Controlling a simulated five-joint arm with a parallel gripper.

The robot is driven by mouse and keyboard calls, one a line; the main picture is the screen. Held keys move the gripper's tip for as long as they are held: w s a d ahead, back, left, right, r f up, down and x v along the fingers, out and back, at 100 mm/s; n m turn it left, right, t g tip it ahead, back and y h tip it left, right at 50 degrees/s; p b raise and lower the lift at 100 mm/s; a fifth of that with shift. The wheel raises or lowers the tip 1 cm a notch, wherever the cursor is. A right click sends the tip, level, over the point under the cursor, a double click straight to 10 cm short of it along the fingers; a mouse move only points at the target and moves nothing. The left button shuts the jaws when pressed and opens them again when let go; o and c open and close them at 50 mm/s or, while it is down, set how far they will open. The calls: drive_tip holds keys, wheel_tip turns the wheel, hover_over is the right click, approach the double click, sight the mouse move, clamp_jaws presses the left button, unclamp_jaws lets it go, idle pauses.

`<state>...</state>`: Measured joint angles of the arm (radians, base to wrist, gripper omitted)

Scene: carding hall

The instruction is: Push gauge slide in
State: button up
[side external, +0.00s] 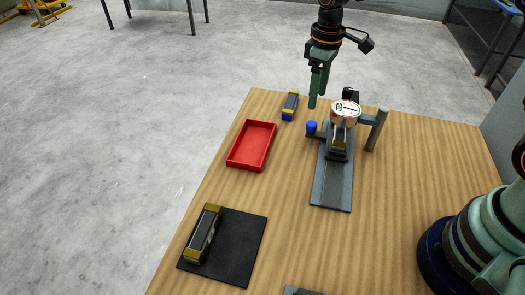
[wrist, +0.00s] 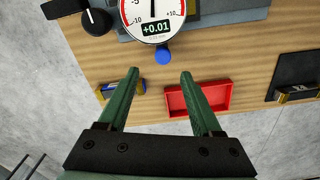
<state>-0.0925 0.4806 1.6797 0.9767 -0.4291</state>
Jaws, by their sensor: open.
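The gauge (side external: 345,110) is a round white dial with a red and green rim, standing on a grey metal stand (side external: 331,190) at the table's far side. In the wrist view its dial (wrist: 153,12) reads +0.01. A blue knob (side external: 311,127) sticks out on the left of the stand; it also shows in the wrist view (wrist: 163,55), just below the dial. A dark block with yellow (side external: 338,146) sits on the stand under the dial. My gripper (side external: 315,100) is open and empty, above the table near the knob. Its fingertips (wrist: 160,73) are apart, with nothing between them.
A red tray (side external: 233,163) looks empty. A blue and yellow block (side external: 290,106) lies near the far edge. A black mat (side external: 240,260) at front left carries a black and yellow block (side external: 203,234). A grey post (side external: 376,130) rises right of the gauge. The table's right half is largely clear.

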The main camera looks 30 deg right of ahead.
wheel_tip(320, 180, up, 4)
drive_tip(key=shift+f, duration=0.2)
drive_tip(key=s+d+r+m+t, duration=0.2)
drive_tip(key=s+r+m, duration=0.1)
drive_tip(key=s, duration=0.5)
drive_tip(key=s+d+r+m+t, duration=0.2)
drive_tip(key=s+r+m+t, duration=0.1)
drive_tip(key=s+r, duration=0.3)
drive_tip(key=shift+s+r+t, duration=0.2)
drive_tip(key=shift+s+t, duration=0.1)
drive_tip(key=shift+s, duration=0.65)
